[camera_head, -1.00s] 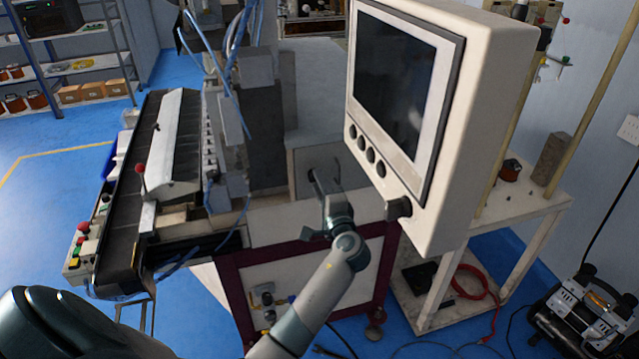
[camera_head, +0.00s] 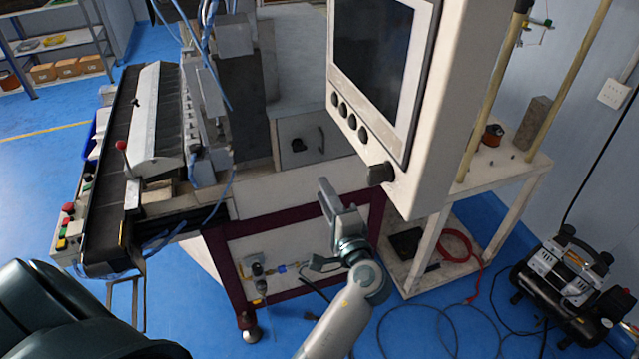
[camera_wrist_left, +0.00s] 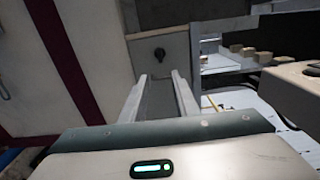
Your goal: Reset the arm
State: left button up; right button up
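My left gripper (camera_head: 329,192) is in front of the coil winder's lower frame, just left of the screen housing (camera_head: 455,90). Its fingers point up and toward the machine. In the left wrist view, the two fingers (camera_wrist_left: 160,80) stand apart with nothing between them, so it is open and empty. Beyond the fingertips is a pale panel with a dark round knob (camera_wrist_left: 159,53). The same knob shows in the head view (camera_head: 298,145), above and left of the gripper, with a gap between them. My right gripper is not in view.
The coil winder's dark conveyor (camera_head: 105,190) lies at left. The maroon frame (camera_head: 222,270) is below the gripper. A white side table (camera_head: 510,170) and a compressor (camera_head: 565,275) stand at right. Hoses and cables lie on the blue floor; open floor is at left.

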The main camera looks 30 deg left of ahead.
pick_arm(q)
jog(key=shift+s+d, duration=0.3)
dwell(0.4)
